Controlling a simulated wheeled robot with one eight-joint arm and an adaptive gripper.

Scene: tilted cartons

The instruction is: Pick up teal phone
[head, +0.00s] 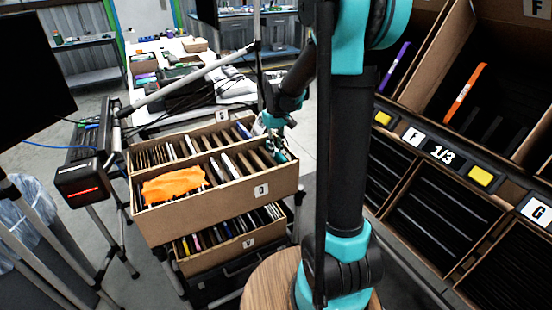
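My gripper (278,138) points down at the right end of the tilted cardboard carton marked Q (215,210). It is small and partly merged with the carton's contents, so I cannot tell whether its fingers are open or shut. Phones and other thin items stand on edge in rows in this carton. I cannot make out the teal phone for certain, because the gripper's own teal parts cover that end. A bluish thin item (243,130) stands in the back row, just left of the gripper.
An orange cloth (173,185) lies over the carton's front left. A lower carton marked V (232,249) sits beneath. Shelf bins stand at the right, one with an orange item (466,93) and one with a purple item (396,65). A scanner (84,184) stands at the left.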

